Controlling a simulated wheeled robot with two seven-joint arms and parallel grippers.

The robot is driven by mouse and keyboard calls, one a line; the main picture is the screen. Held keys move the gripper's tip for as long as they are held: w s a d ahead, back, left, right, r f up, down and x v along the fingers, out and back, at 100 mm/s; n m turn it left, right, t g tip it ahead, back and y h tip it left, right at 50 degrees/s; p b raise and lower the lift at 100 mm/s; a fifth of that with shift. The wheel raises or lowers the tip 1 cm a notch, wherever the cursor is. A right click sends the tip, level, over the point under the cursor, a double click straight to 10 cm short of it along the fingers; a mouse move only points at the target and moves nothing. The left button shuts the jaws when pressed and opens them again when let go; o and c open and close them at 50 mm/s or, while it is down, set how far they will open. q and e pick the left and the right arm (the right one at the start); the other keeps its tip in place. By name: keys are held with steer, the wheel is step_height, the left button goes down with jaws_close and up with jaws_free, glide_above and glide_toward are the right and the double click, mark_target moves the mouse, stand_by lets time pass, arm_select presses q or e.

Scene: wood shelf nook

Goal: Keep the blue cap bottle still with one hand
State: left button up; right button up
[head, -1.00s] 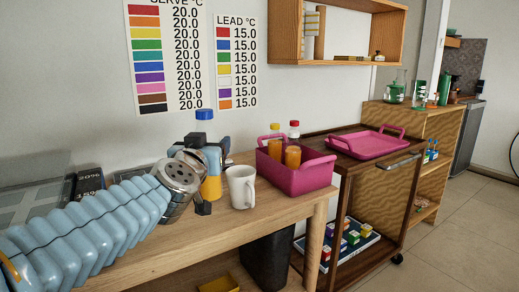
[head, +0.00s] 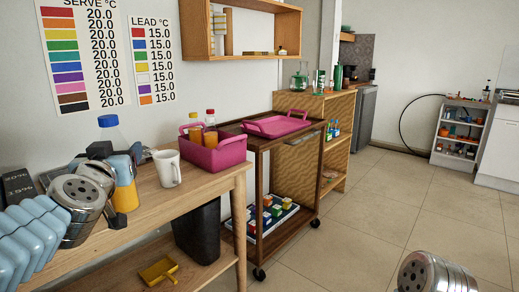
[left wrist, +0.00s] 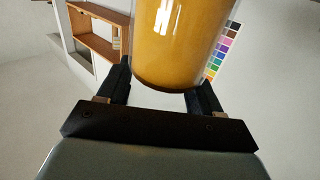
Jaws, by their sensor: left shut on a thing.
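The blue cap bottle (head: 126,195), with a blue cap and orange-yellow contents, stands upright at the wooden table in the head view. My left gripper (head: 124,166) is shut on its middle from the left, covering part of its side. In the left wrist view, the bottle's orange lower part (left wrist: 178,50) sits between the two dark fingers (left wrist: 160,92). Whether its base touches the table is hard to tell. Of my right arm, only a metal wrist part shows at the lower right of the head view; its gripper is out of view.
A white mug (head: 168,168) stands just right of the bottle. Beyond it is a magenta bin (head: 217,155) holding red-capped and yellow-capped bottles. A dark cart (head: 262,145) carries a magenta tray (head: 270,127). Open floor (head: 390,210) lies to the right.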

arm_select(q)
steer(key=shift+w+d+f, duration=0.1)
steer(key=shift+w+f, duration=0.1)
steer(key=shift+f, duration=0.35)
steer(key=shift+w+f, duration=0.2)
steer(key=shift+f, duration=0.3)
steer(key=d+f+m+h, duration=0.1)
steer(key=d+f, duration=0.3)
steer(key=f, duration=1.8)
steer(key=w+d+f+m+h, duration=0.1)
steer(key=d+f+h, duration=0.1)
steer(key=f, duration=2.1)
steer(key=shift+w+d+h, duration=0.15)
steer(key=shift+d+h, duration=0.25)
steer(key=shift+d, duration=0.5)
